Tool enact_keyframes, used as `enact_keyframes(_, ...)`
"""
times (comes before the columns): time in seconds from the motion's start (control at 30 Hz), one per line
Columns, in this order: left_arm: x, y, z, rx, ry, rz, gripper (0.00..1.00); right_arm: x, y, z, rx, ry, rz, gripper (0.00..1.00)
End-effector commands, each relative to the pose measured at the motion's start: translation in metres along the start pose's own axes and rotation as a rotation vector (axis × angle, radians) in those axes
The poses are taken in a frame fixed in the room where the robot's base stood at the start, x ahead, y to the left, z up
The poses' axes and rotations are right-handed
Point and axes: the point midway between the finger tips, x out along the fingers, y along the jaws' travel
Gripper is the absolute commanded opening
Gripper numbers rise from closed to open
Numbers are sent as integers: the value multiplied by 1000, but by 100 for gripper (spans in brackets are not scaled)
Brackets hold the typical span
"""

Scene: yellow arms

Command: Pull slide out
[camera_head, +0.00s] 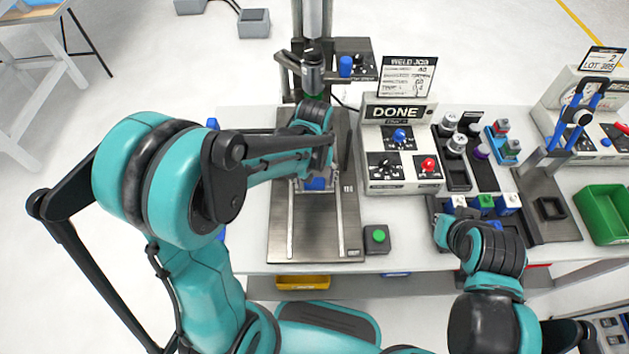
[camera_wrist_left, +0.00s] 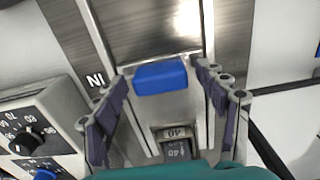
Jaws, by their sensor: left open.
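The slide's blue handle (camera_head: 316,184) shows just below my left gripper (camera_head: 321,166), over the rails of the metal base plate (camera_head: 325,235). In the left wrist view the blue handle (camera_wrist_left: 160,76) lies between the spread fingers of my open left gripper (camera_wrist_left: 164,88), with gaps on both sides. Behind it is the slide's fixture with a "40" label (camera_wrist_left: 174,132). An "IN" mark (camera_head: 348,188) is on the plate beside the handle. Most of the slide is hidden under my left arm. My right arm (camera_head: 485,250) is at the lower right; its fingertips are not clear.
A control box with a "DONE" display (camera_head: 398,111) stands right of the plate. A green button box (camera_head: 377,239) sits by the plate's front right corner. Racks of small parts (camera_head: 484,204) and a green bin (camera_head: 606,212) are farther right. The plate's front is clear.

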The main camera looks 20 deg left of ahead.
Motion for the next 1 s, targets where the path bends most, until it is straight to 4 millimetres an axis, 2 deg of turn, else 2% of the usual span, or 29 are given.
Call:
enact_keyframes(0.23,1,0,0,0,0,0,72,0,0,0,0,0,0,0)
enact_keyframes(0.27,1,0,0,0,0,0,67,0,0,0,0,0,0,0)
enact_keyframes(0.5,1,0,0,0,0,0,4,0,0,0,0,0,0,0)
enact_keyframes(0.53,1,0,0,0,0,0,0,0,0,0,0,0,0,0)
enact_keyframes(0.77,0,0,8,1,0,0,0,-1,0,0,0,0,0,0)
enact_keyframes(0.87,0,0,22,3,0,0,0,-2,0,-1,0,0,0,0)
enact_keyframes(1.0,0,0,49,4,-1,0,0,-3,0,-2,0,0,0,0)
